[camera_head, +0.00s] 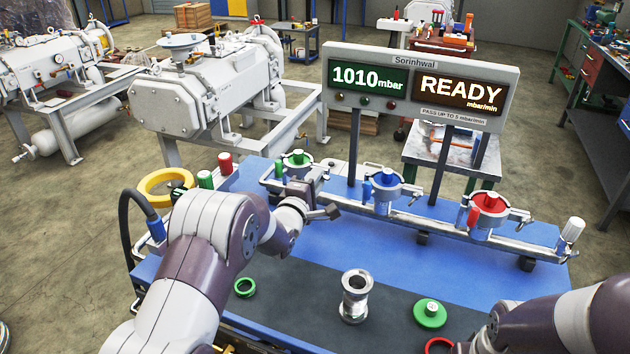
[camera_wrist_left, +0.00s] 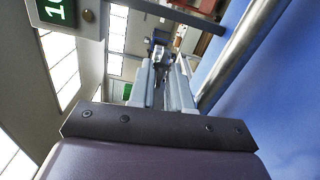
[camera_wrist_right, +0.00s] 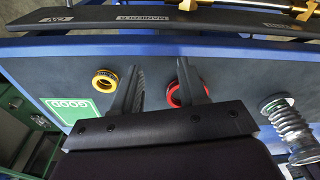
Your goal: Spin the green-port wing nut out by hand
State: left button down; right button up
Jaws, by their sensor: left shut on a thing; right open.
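The green port (camera_head: 297,160), with a green cap in a metal clamp, is at the left end of the manifold rail. My left gripper (camera_head: 308,184) is at its near right side and hides most of the clamp's wing nut. In the left wrist view, the left fingers (camera_wrist_left: 164,88) are close together around a small metal piece (camera_wrist_left: 160,56), which appears to be the wing nut. The exact grip is partly hidden. My right gripper (camera_wrist_right: 163,85) is open and empty above the dark mat, near a red ring (camera_wrist_right: 174,97).
The blue port (camera_head: 384,184) and red port (camera_head: 487,208) stand along the rail. The display (camera_head: 418,86) reads 1010 mbar, READY. On the mat are a green ring (camera_head: 245,287), a metal fitting (camera_head: 355,297) and a green disc (camera_head: 429,312). A yellow ring (camera_wrist_right: 105,82) lies left of the right gripper.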

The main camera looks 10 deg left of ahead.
pick_arm(q)
jog(key=shift+r, duration=0.2)
jog(key=c, duration=1.4)
grip_release()
jog(key=shift+o, duration=0.6)
jog(key=shift+w+f, duration=0.1)
jog(key=shift+w, duration=0.05)
jog(key=s+a, duration=0.2)
jog(key=s, duration=1)
jog(key=shift+s+a, duration=0.2)
jog(key=shift+s, duration=0.05)
